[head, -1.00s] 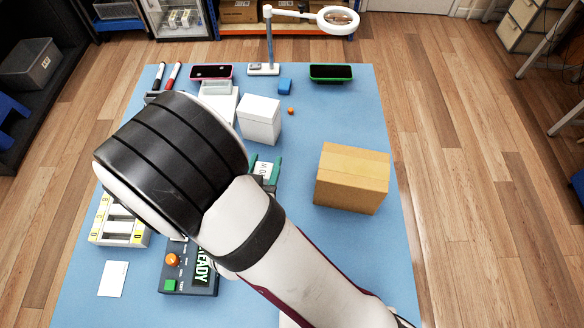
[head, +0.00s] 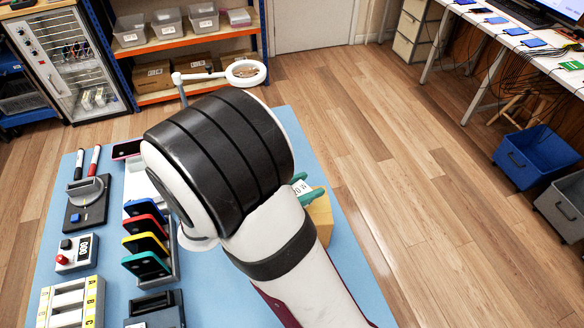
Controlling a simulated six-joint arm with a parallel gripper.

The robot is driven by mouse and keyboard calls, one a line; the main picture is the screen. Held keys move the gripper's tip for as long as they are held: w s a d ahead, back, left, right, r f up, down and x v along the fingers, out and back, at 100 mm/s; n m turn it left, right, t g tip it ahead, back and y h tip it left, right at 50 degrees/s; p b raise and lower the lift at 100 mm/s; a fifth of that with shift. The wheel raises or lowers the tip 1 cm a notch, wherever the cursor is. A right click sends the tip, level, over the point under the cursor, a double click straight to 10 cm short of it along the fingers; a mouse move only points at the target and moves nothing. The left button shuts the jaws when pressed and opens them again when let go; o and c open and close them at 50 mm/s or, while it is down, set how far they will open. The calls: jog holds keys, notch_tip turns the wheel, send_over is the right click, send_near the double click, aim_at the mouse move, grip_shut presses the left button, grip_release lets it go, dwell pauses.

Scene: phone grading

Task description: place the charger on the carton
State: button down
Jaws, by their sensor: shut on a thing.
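My gripper (head: 305,188) shows only as green fingertips past the thick part of my arm. It is shut on the charger (head: 302,187), a small white block with dark print on its face. The carton (head: 321,217) is a closed light-brown box on the blue mat, partly hidden by my arm. The charger appears at the carton's far left edge in the head view, over or beside its top. I cannot tell whether the two touch.
Coloured phones stand in a rack (head: 146,245) left of my arm. A controller with a red knob (head: 74,253), a yellow-marked tray (head: 70,302) and a magnifier lamp (head: 245,72) are also on the blue mat (head: 355,262). The mat right of the carton is clear.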

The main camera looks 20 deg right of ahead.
jog(key=shift+f, duration=1.15)
jog(key=shift+c, duration=1.7)
grip_release()
jog(key=shift+f, duration=0.15)
